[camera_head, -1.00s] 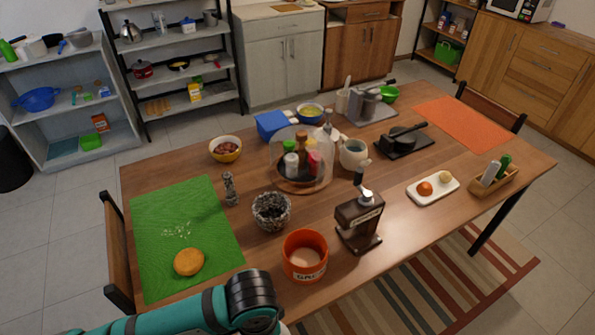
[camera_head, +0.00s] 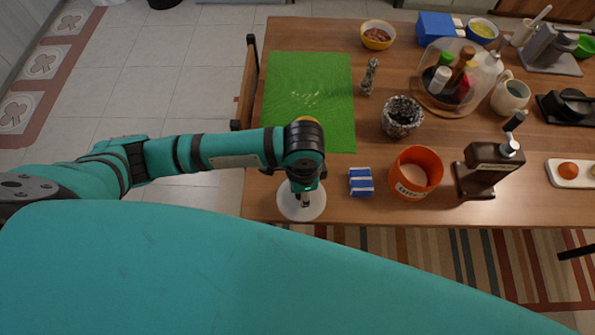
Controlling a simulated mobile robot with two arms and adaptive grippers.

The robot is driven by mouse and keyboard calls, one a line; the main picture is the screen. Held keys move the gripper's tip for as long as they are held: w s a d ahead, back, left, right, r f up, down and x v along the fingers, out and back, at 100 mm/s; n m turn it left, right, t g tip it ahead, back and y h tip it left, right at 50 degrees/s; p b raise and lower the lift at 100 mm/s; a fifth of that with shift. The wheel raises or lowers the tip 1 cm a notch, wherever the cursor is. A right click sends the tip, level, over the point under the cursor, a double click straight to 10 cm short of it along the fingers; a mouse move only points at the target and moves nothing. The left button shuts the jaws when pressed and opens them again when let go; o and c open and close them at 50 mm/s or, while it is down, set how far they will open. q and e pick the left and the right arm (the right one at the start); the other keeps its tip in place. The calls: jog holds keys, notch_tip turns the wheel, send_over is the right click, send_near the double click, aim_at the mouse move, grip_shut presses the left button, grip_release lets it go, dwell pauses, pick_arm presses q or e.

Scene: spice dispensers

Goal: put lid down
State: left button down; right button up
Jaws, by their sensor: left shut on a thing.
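The lid (camera_head: 291,210) is a round white disc near the table's front edge, left of the orange pot. My left gripper (camera_head: 304,199) points down over its middle and is shut on it, mostly hidden under my wrist. I cannot tell whether the lid touches the table. The orange pot (camera_head: 416,172) with lettering on its front stands open on the table. My right gripper is not in view.
A blue-and-white striped block (camera_head: 361,182) lies between lid and pot. A green mat (camera_head: 310,80) is behind my wrist. A dark grinder (camera_head: 488,166) and a speckled pot (camera_head: 401,117) stand nearby on the wooden table (camera_head: 452,212).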

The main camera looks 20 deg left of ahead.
pick_arm(q)
jog(key=w+a, duration=0.1)
jog(key=w, duration=0.2)
jog(key=shift+a, duration=0.4)
jog(key=shift+w+a+f, duration=0.15)
jog(key=shift+w+a, duration=0.2)
jog(key=shift+w, duration=0.2)
jog(key=f, duration=0.1)
jog(key=w+f+p, duration=0.1)
jog(key=shift+a+f, duration=0.3)
jog(key=shift+f, duration=0.55)
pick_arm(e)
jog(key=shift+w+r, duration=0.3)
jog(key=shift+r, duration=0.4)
pick_arm(q)
jog(key=shift+s, duration=0.1)
jog(key=c, duration=1)
grip_release()
jog(key=shift+f, duration=0.1)
jog(key=shift+c, duration=0.2)
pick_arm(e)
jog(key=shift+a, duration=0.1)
pick_arm(q)
notch_tip(320, 180, up, 12)
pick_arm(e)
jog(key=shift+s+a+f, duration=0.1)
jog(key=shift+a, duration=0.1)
